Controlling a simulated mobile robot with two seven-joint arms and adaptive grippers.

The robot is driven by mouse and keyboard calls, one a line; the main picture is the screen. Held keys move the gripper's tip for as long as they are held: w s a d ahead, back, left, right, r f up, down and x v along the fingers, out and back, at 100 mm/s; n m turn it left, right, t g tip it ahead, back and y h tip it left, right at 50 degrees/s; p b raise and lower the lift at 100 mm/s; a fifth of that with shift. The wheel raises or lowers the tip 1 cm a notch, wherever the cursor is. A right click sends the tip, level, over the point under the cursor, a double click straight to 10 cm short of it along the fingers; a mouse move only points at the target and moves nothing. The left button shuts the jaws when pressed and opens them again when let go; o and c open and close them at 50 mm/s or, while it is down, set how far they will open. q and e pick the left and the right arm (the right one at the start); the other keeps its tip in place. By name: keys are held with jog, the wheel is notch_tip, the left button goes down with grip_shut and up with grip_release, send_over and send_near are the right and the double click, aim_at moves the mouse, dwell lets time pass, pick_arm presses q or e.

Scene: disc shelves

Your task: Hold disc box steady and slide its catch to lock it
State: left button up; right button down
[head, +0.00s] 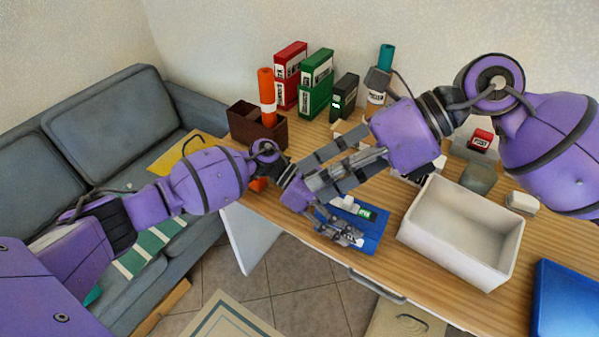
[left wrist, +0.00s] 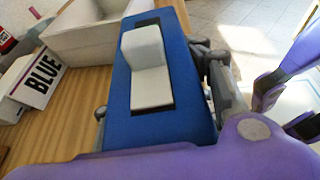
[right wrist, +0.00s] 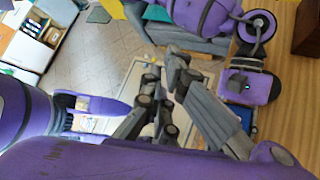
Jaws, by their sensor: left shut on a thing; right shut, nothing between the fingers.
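The blue disc box (head: 376,241) is at the table's front edge; it fills the middle of the left wrist view (left wrist: 175,118). Its white catch (left wrist: 147,68) is a stepped block in a dark recess on the blue face. My left gripper (head: 343,234) is shut on the box, with finger parts along both sides in the left wrist view. My right gripper (head: 302,172) is shut and empty. It reaches in from the right above the table, and its fingers overlap my left wrist in the head view, apart from the catch. I cannot tell whether the arms touch.
An open white bin (head: 460,232) stands just right of the box. A blue case (head: 565,297) is at the table's right. Upright red (head: 290,77) and green (head: 316,82) boxes and a brown tray (head: 276,131) stand behind. A grey sofa (head: 115,125) is left.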

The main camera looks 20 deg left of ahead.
pick_arm(q)
jog(key=shift+r, duration=0.15)
pick_arm(e)
jog(key=w+a+r+m+y, duration=0.15)
jog(key=r+m+y, duration=0.3)
jog(key=r, duration=0.55)
jog(key=w+a+r+m+y, duration=0.1)
jog(key=a+r+m+y, duration=0.15)
jog(key=r+y, duration=0.5)
jog(key=w+d+r+m+t+h, duration=0.1)
jog(key=w+d+r+m+t, duration=0.2)
jog(key=w+m+t, duration=0.5)
jog(key=w+d+r+m+t+h, duration=0.1)
jog(key=w+d+r+m+t, duration=0.2)
jog(key=w+m+t, duration=0.6)
jog(key=w+d+f+m+g+h, duration=0.1)
jog(key=w+d+f+m+h, duration=0.1)
jog(key=f+m+h, duration=0.35)
jog(key=w+d+f+m+g+h, duration=0.1)
jog(key=f+m+h, duration=0.2)
jog(key=f+m, duration=0.4)
jog(key=s+d+f+n+g+h, duration=0.1)
jog(key=s+f+g+h, duration=0.3)
jog(key=s+f+g, duration=0.5)
jog(key=s+d+f, duration=0.1)
jog(key=s+f, duration=0.3)
jog(key=f, duration=0.2)
jog(key=shift+s+d+f+g, duration=0.2)
jog(key=shift+d+g, duration=0.1)
jog(key=shift+d, duration=0.1)
